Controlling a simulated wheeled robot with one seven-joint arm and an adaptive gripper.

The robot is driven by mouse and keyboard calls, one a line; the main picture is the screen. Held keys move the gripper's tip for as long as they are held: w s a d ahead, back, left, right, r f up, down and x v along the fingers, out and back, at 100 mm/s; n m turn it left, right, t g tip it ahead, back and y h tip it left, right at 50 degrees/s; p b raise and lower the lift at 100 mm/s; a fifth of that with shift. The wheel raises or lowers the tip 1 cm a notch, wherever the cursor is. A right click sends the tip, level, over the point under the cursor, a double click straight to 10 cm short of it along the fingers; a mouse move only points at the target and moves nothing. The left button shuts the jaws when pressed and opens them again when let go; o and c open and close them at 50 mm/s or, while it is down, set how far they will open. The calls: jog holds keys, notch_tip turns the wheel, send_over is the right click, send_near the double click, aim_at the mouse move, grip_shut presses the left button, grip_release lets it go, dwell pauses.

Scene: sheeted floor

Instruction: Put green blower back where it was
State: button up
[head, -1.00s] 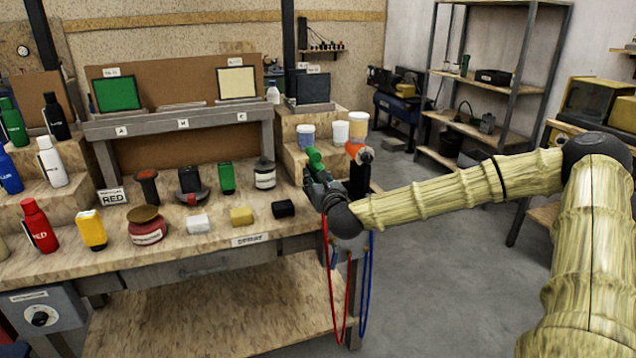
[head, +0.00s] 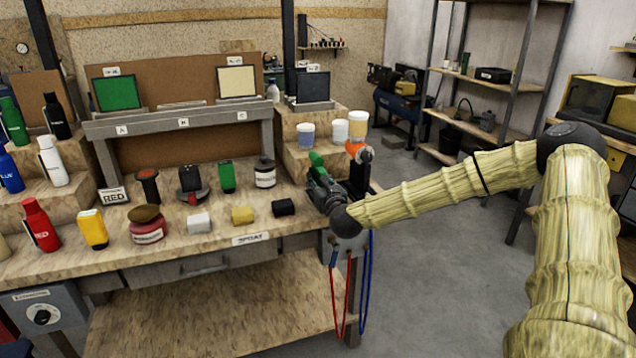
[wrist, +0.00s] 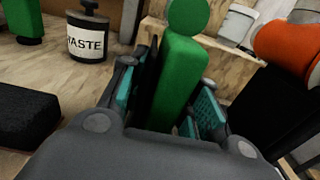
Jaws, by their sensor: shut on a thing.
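The green blower (wrist: 180,75) is between the fingers of my gripper (wrist: 172,108), its rounded end pointing up and away in the wrist view. In the head view the green blower (head: 317,160) shows above my gripper (head: 322,183), at the right end of the workbench. My gripper is shut on it. Its lower part is hidden by the fingers and palm. An orange-topped tool (head: 358,152) with a dark lower part stands just right of my gripper; its orange part (wrist: 288,45) also shows in the wrist view.
The workbench (head: 190,255) carries a black block (head: 283,207), a jar labelled WASTE (head: 265,173), another green item (head: 227,177) and several bottles. White and tan tubs (head: 340,131) stand on a raised step behind my gripper. Red and blue hoses hang at the bench's right end.

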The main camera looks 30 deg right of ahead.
jog(key=shift+f, duration=0.15)
jog(key=o, duration=0.7)
jog(key=shift+c, duration=0.2)
